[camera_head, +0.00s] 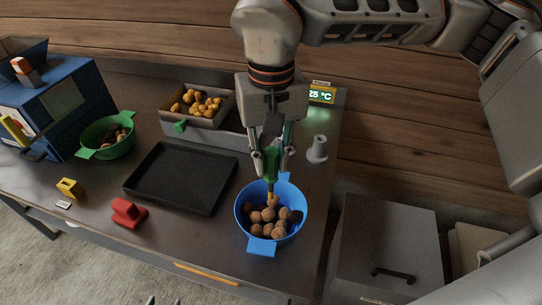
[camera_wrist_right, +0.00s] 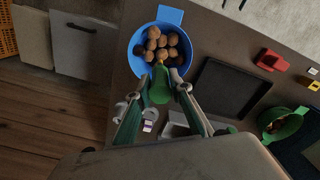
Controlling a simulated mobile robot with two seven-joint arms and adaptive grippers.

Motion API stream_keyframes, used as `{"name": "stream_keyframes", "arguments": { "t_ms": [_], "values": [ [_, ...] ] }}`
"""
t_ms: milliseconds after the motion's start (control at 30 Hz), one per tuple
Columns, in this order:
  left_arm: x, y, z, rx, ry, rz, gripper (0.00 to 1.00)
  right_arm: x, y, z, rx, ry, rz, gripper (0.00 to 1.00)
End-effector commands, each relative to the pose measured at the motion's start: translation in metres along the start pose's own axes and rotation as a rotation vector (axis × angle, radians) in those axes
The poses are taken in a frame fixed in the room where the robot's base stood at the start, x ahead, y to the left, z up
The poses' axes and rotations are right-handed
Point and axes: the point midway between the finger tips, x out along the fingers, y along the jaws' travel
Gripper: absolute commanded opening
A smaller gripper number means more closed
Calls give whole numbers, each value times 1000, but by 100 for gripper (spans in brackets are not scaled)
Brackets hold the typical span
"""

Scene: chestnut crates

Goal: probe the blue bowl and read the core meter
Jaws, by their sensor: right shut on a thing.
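The blue bowl (camera_head: 262,247) holds several brown chestnuts (camera_head: 268,217) and stands at the table's front right; it also shows in the wrist view (camera_wrist_right: 170,15). My right gripper (camera_head: 271,160) is above it, shut on the green handle of the probe (camera_wrist_right: 160,88). The probe points down, and its yellowish lower part reaches among the chestnuts; its tip is hidden. The core meter (camera_head: 321,95) has a lit green display reading about 25 °C, its left edge close behind my gripper. Two fingertips of my left gripper (camera_head: 164,299) show apart at the bottom edge.
A black tray (camera_head: 180,178) lies left of the blue bowl. A green bowl (camera_head: 107,137), a blue oven-like box (camera_head: 60,100), red (camera_head: 128,212) and yellow (camera_head: 68,187) blocks stand further left. A crate of yellowish nuts (camera_head: 200,103) and a grey cup-like object (camera_head: 317,149) are behind.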

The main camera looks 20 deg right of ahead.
Motion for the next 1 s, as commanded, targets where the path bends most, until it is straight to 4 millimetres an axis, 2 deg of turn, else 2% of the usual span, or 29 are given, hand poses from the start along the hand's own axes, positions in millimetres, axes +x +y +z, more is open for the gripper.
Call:
{"name": "stream_keyframes", "arguments": {
  "t_ms": [33, 400, 1000],
  "values": [
    [3, 1, 6, -1, -3, 1, 40, 7, 0, 0, 0, -3, 0, 0],
    [10, 5, 28, -1, -21, 5, 40, 34, 0, 0, -2, -2, 1, 0],
    [19, 1, 37, 20, -19, -6, 40, 76, 0, 0, -1, -1, 0, 0]
  ]
}}
